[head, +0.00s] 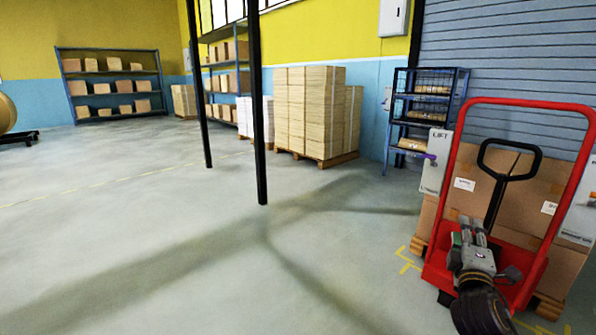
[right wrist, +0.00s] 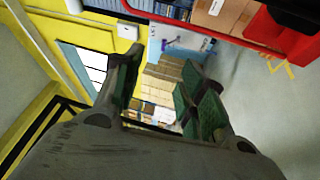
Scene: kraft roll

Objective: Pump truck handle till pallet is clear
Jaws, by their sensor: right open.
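The red pallet truck (head: 432,270) stands at the right, with a tall red frame. Its black loop handle (head: 495,200) rises upright in front of brown cartons (head: 462,213). The cartons sit on a wooden pallet (head: 548,308); whether it touches the floor is hard to tell. My right gripper (head: 468,236) is in front of the truck's lower part, below and left of the handle loop. Its fingers are spread and empty in the right wrist view (right wrist: 160,88), where red truck parts (right wrist: 285,48) show at upper right. My left gripper is not in view.
A white board marked LIFT (head: 437,150) stands left of the cartons. A blue wire rack (head: 402,115) stands behind. Stacked boxes on a pallet (head: 322,162) are at the back, beyond a black post (head: 258,110). The floor at left and centre is clear.

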